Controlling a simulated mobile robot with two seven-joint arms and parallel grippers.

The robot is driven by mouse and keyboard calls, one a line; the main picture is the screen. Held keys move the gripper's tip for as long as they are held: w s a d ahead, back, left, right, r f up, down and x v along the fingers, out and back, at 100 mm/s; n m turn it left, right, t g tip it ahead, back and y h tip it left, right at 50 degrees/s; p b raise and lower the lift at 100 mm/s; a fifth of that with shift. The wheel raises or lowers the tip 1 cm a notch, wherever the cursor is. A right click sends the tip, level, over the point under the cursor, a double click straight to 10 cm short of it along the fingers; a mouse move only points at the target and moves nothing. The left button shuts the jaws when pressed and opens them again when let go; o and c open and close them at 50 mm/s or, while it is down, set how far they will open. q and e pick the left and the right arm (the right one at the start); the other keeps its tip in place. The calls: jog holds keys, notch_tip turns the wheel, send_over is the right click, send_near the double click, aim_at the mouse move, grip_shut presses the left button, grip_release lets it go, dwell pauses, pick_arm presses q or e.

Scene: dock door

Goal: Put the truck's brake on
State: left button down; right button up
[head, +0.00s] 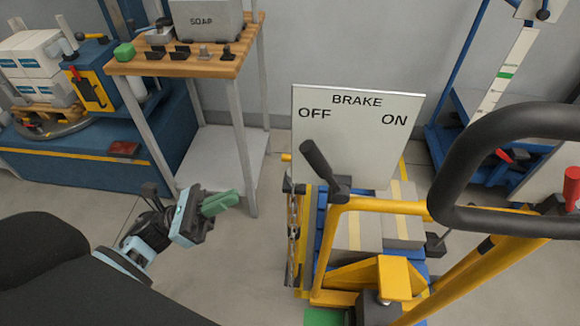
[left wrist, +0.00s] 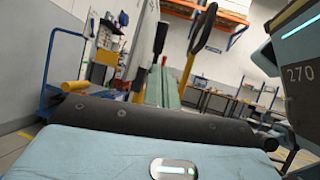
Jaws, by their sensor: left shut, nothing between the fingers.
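The truck has a yellow frame (head: 386,208) and stands right of centre in the head view. Its white sign (head: 357,132) reads BRAKE, with OFF at left and ON at right. The black brake lever (head: 322,168) stands in front of the sign and leans left, toward OFF. The lever (left wrist: 160,38) also shows upright in the left wrist view. My left gripper (head: 221,203) has green fingers, which are shut and empty. It is left of the lever, clearly apart from it and lower in the picture. My right gripper is not in view.
The truck's black loop handle (head: 470,155) rises at right. A wooden-topped bench (head: 190,66) with a SOAP box (head: 208,20) stands behind my left gripper. Bare floor lies between bench and truck. A blue frame (head: 462,75) stands at the back right.

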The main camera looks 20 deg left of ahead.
pick_arm(q)
jog(key=p, duration=0.5)
send_near(325, 172)
jog(key=w+d+r, duration=0.2)
jog(key=w+r, duration=0.1)
jog(key=r, duration=0.1)
jog(key=shift+w+d, duration=0.1)
jog(key=shift+d, duration=0.1)
jog(key=shift+r, duration=0.1)
